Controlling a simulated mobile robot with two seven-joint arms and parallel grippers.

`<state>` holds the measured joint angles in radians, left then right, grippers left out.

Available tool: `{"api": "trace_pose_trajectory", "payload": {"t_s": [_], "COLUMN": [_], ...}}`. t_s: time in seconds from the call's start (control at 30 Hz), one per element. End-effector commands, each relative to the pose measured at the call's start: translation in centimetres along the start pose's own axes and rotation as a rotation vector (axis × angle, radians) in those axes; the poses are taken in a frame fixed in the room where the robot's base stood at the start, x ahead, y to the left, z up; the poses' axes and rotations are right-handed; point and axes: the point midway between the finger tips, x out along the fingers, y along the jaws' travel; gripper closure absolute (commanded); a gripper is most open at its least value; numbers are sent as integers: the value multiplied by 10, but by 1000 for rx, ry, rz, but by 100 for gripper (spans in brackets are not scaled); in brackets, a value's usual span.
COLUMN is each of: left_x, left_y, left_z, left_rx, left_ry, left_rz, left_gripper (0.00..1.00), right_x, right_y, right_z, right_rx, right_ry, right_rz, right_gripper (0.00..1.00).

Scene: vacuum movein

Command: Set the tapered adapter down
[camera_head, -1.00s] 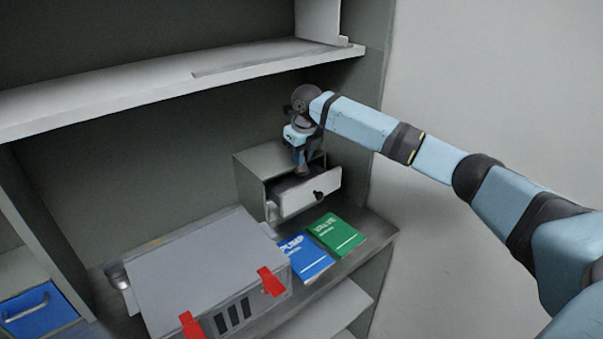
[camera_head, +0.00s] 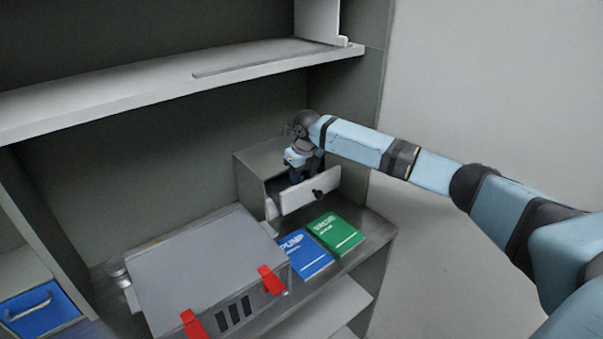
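My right gripper (camera_head: 305,173) points down into the open drawer (camera_head: 308,196) of the small grey cabinet on the shelf. Its fingertips are hidden behind the drawer's white front, so I cannot see whether they are open or shut. The tapered adapter cannot be made out; the drawer's inside is mostly hidden by the gripper and the drawer front. My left gripper is not in view.
The small grey cabinet (camera_head: 249,189) stands at the shelf's right end. A blue book (camera_head: 305,256) and a green book (camera_head: 335,234) lie before it. A grey case (camera_head: 200,265) with red latches lies left. An upper shelf (camera_head: 150,92) runs above.

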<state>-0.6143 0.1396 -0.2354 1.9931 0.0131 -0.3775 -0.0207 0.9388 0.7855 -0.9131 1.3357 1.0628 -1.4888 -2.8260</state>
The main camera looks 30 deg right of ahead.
Motion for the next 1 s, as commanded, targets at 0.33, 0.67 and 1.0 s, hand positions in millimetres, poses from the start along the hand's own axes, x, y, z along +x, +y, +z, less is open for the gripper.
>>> {"api": "trace_pose_trajectory", "payload": {"t_s": [0.33, 0.67, 1.0], "left_x": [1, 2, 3], "left_y": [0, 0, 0], "left_z": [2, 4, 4], "left_rx": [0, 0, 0], "left_ry": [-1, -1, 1], "left_rz": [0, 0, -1], "left_gripper": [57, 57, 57], "right_x": [-2, -52, -78], "right_y": [0, 0, 0], "right_z": [1, 1, 1], "right_rx": [0, -1, 0], "right_ry": [-2, -3, 0], "right_rz": [0, 0, 1], "right_gripper": [56, 56, 56]}}
